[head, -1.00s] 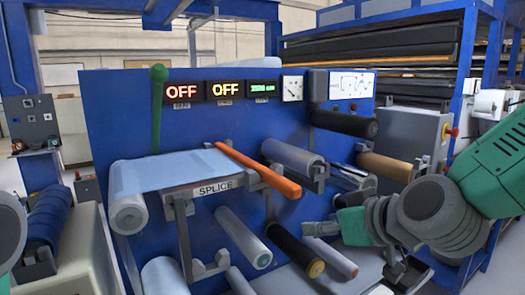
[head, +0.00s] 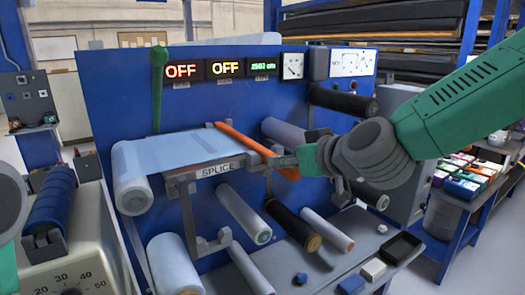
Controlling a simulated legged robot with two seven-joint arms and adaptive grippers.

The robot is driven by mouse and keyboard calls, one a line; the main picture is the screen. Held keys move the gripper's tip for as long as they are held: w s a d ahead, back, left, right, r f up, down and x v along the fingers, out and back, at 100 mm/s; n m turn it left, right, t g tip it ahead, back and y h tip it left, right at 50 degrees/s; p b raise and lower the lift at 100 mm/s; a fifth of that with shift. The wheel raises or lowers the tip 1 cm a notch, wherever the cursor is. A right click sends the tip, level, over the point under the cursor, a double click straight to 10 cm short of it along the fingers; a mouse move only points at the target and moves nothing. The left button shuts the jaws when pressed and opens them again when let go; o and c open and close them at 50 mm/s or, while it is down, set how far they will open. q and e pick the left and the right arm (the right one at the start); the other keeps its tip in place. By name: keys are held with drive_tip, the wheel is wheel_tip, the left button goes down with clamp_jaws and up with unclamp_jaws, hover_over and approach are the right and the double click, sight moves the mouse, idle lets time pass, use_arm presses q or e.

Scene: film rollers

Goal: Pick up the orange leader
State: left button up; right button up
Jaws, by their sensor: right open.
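The orange leader (head: 243,142) is a long thin orange strip. It lies slantwise along the right edge of the splice table (head: 216,171), beside the pale film sheet (head: 180,155). My right gripper (head: 274,160) reaches in from the right, with its grey fingers at the leader's near end. The fingers are open and overlap the leader in the picture; I cannot tell whether they touch it. Part of the leader is hidden behind them. My left arm shows only as a sliver at the left edge, and its gripper is out of view.
Several film rollers (head: 243,213) stick out from the blue panel (head: 115,105) below and behind the table. A grey shelf below holds a black tray (head: 401,248) and small blocks. A green lever (head: 158,90) stands at the panel's upper left.

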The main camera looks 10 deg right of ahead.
drive_tip(key=w+a, duration=0.1)
drive_tip(key=w+a+f, duration=0.1)
drive_tip(key=w+a, duration=0.1)
drive_tip(key=w, duration=0.1)
drive_tip(key=shift+f+p, duration=0.25)
drive_tip(key=shift+p, duration=0.1)
drive_tip(key=shift+d, duration=0.75)
drive_tip(key=shift+c, duration=0.5)
drive_tip(key=shift+d, duration=0.2)
drive_tip(key=c, duration=0.7)
clamp_jaws()
drive_tip(key=shift+a, duration=0.4)
drive_tip(key=shift+a+r, duration=0.1)
drive_tip(key=shift+a, duration=0.15)
drive_tip(key=r, duration=0.9)
drive_tip(key=shift+d+r, duration=0.15)
drive_tip(key=shift+d, duration=0.15)
use_arm(q)
drive_tip(key=shift+a+r, duration=0.45)
drive_tip(key=shift+a, duration=0.1)
use_arm(e)
drive_tip(key=shift+a+r, duration=0.3)
use_arm(q)
drive_tip(key=shift+d, duration=0.1)
use_arm(e)
drive_tip(key=shift+d, duration=0.1)
